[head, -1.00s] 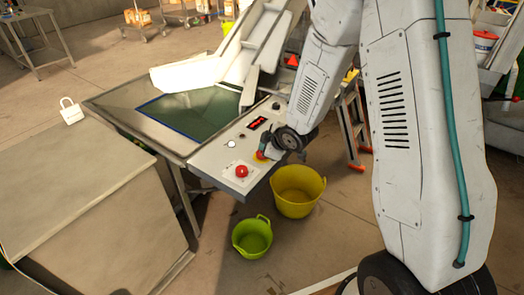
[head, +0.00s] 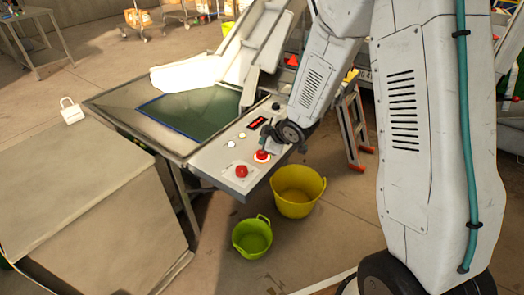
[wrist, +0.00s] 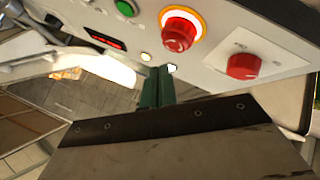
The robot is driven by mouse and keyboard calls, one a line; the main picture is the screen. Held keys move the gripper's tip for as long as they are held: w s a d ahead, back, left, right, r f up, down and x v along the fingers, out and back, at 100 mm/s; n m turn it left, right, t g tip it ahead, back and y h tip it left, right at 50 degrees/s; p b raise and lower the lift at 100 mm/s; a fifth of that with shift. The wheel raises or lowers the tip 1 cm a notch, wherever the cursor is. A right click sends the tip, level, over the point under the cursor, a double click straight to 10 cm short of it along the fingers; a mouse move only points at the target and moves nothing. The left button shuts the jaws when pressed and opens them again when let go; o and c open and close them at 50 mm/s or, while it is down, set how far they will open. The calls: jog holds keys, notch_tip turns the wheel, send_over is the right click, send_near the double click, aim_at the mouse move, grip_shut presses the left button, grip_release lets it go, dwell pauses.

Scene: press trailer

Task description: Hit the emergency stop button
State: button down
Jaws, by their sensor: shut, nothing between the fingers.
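The emergency stop button (head: 262,155) is a red mushroom head on the sloped control panel (head: 212,160), with a bright ring around it. In the wrist view, the button (wrist: 179,33) is at the top centre and its ring glows yellow-orange to white. My gripper (head: 268,141) is just behind the button in the head view, apart from it. In the wrist view, my green fingers (wrist: 157,72) are together and empty, pointing at the panel below the button, near two small white buttons (wrist: 172,68).
A red knob on a white plate (wrist: 243,66) sits beside the stop button. A green button (wrist: 127,7) and a red display (wrist: 105,38) are also on the panel. Yellow (head: 297,190) and green (head: 252,237) tubs stand on the floor below. A stepladder (head: 353,125) stands to the right.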

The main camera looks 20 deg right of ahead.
jog(key=shift+r, duration=2.1)
jog(key=s+d+r+m+g+h, duration=0.2)
jog(key=s+d+m+g+h, duration=0.45)
jog(key=s, duration=0.65)
jog(key=s+a+r+m+y, duration=0.2)
jog(key=s+r, duration=0.6)
jog(key=s, duration=0.4)
jog(key=s+a+r+m+y, duration=0.1)
jog(key=s+r+m, duration=0.3)
jog(key=s+r, duration=0.5)
jog(key=s+a+g, duration=0.1)
jog(key=s, duration=0.2)
jog(key=shift+r+y, duration=0.15)
jog(key=shift+y, duration=0.2)
